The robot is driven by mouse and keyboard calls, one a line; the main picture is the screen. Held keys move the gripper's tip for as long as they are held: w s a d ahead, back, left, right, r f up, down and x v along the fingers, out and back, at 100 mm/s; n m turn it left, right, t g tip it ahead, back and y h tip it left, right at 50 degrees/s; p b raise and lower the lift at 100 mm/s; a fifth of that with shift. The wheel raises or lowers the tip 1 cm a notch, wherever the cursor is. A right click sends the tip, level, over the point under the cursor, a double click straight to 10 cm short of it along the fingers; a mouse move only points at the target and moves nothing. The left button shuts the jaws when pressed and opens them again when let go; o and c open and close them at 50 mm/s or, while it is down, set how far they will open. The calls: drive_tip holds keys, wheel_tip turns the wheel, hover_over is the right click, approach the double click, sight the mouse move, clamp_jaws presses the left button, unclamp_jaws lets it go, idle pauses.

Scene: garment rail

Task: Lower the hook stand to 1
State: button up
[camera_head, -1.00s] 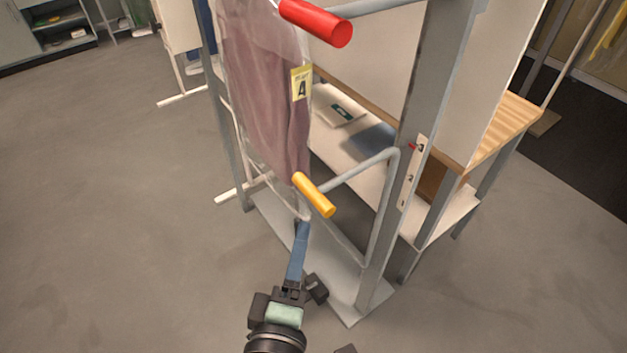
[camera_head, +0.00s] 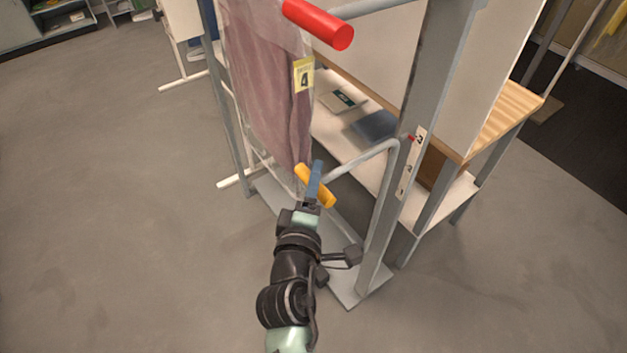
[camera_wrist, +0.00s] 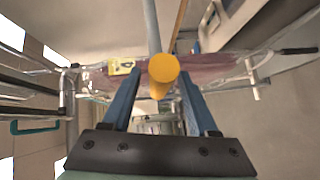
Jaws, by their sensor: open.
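The hook stand has a grey upright (camera_head: 376,245) with a bent grey tube ending in a yellow handle (camera_head: 328,200). A white scale label (camera_head: 404,182) on the upright shows a 3 near its top and a 2 below; a red mark sits beside the 3. Lower figures are too small to read. My gripper (camera_head: 317,168) is open at the yellow handle, one blue finger crossing in front of it. In the wrist view the yellow handle (camera_wrist: 163,69) points end-on at the camera, between the two blue fingers (camera_wrist: 162,85). I cannot tell whether either finger touches it.
A red handle (camera_head: 320,25) on another grey tube is higher up. A bagged mauve garment (camera_head: 265,80) with a yellow tag 4 (camera_head: 304,74) hangs just behind and left of the yellow handle. A white shelf (camera_head: 345,132) stands behind. Open floor (camera_head: 120,220) lies left.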

clamp_jaws()
idle(1.4)
